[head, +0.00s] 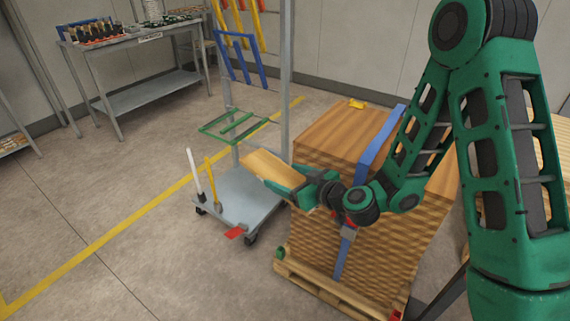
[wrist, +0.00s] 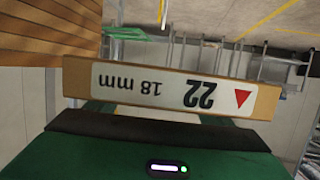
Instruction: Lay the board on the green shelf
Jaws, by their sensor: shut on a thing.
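The board (head: 273,168) is a flat light-wood piece, held out to the left of the big board stack. My gripper (head: 303,187) is shut on its near end. In the wrist view the board's edge (wrist: 262,98) carries a white label reading "22" and "18 mm" with a red triangle, upside down. The green shelf (head: 233,125) is an open frame on the grey trolley's upright, to the left of and beyond the board. A green frame also shows at the upper left of the wrist view (wrist: 125,33). The board and the shelf are apart in the head view.
The strapped stack of boards (head: 330,135) stands on a pallet (head: 330,292) right beside my gripper. The trolley (head: 240,199) has white and yellow posts, with blue, yellow and red frames higher up. A grey workbench (head: 140,42) stands far left. Floor at left is clear.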

